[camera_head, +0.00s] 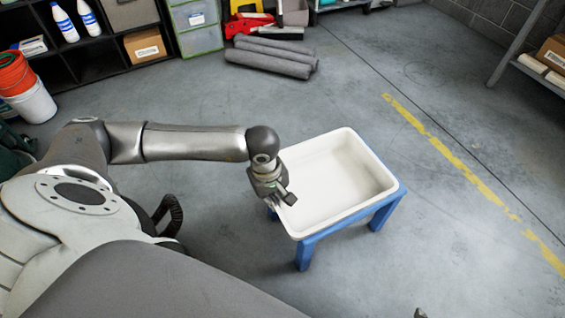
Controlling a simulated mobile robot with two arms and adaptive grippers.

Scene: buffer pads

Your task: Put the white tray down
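The white tray (335,172) is a rectangular tub with a raised rim. It sits level on a small blue table (305,254), right of the middle of the view, and looks empty. My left gripper (284,199) is at the tray's left rim, with its fingertips over or against the edge. The view does not show whether the fingers are closed on the rim. A small grey tip (420,313) at the bottom edge may be part of my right gripper; the rest is out of view.
Grey rolls (272,57) lie on the floor at the back. A black shelf (85,62) and a white bucket (34,102) stand at the left. A metal rack (508,58) is at the right. The floor around the blue table is clear, with a yellow line (455,158).

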